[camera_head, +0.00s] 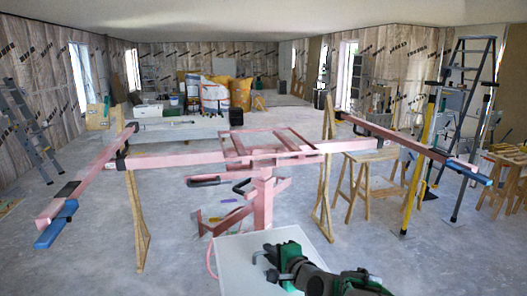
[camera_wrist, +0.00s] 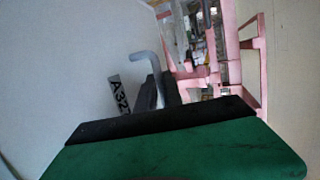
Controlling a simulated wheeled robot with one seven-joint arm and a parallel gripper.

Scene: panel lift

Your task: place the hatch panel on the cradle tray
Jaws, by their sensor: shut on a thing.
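The hatch panel (camera_head: 232,262), a flat pale grey sheet, is at the bottom middle of the head view, in front of the lift. It fills the left of the wrist view (camera_wrist: 60,60), with a bent grey handle (camera_wrist: 148,68) and a black-lettered label. My green gripper (camera_head: 285,258) is shut on the panel at its handle; the exact grip is partly hidden by the jaw. The pink panel lift (camera_head: 264,195) stands just beyond the panel. Its open pink frame (camera_head: 235,146), apparently the cradle, lies across the top, apart from the panel. I cannot make out a separate tray.
Long pink side arms with blue ends (camera_head: 57,225) spread left and right from the lift. Wooden trestles (camera_head: 137,222) stand under the crossbar. A yellow post (camera_head: 420,170) and a stepladder (camera_head: 470,120) stand at right. The floor at left is open.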

